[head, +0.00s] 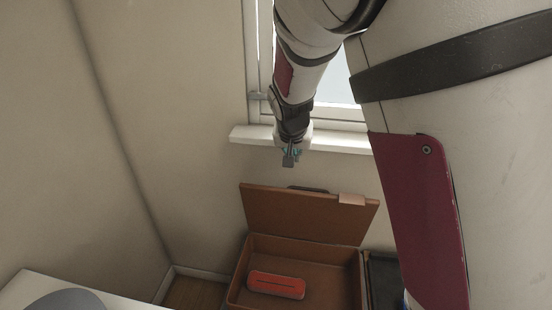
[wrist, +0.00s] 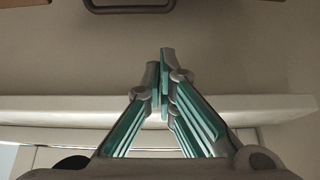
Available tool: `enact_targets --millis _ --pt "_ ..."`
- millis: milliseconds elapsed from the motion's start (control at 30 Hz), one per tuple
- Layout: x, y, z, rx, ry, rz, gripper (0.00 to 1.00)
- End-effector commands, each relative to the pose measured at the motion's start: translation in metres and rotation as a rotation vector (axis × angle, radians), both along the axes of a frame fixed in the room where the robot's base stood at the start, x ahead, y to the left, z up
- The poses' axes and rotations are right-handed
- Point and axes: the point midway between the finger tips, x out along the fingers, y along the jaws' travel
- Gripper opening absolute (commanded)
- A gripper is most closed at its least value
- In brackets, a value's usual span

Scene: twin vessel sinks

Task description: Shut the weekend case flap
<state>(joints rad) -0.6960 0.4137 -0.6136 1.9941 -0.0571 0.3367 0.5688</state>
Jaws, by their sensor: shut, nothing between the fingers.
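The weekend case is a brown box, its body (head: 244,270) low in the head view. Its flap (head: 300,215) stands raised at the back, tilted up, with a dark handle (head: 308,189) on its top edge and a pale tan patch (head: 352,199) near its right corner. My gripper (head: 288,163) is shut and empty, above the flap's top edge and apart from it, in front of the window sill. In the wrist view my gripper's fingers (wrist: 164,55) are together, and the dark handle (wrist: 128,8) shows at the top edge.
A red-orange oblong item (head: 276,285) lies inside the case. A dark object (head: 382,280) stands right of the case, partly hidden by my arm. A window sill (head: 250,135) juts from the wall behind my gripper. A white surface (head: 60,290) is at the lower left.

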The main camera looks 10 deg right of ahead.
Motion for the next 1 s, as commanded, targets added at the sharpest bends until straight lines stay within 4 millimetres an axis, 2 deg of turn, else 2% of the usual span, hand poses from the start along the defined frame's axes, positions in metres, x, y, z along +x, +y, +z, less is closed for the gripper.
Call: enact_targets --millis 567,800,1000 --pt "0.044 -0.017 -0.084 0.001 0.005 -0.002 0.00" --pt "0.017 -0.006 -0.087 0.000 0.003 0.003 0.00" --pt "0.008 -0.003 -0.089 0.001 0.002 0.001 0.00"
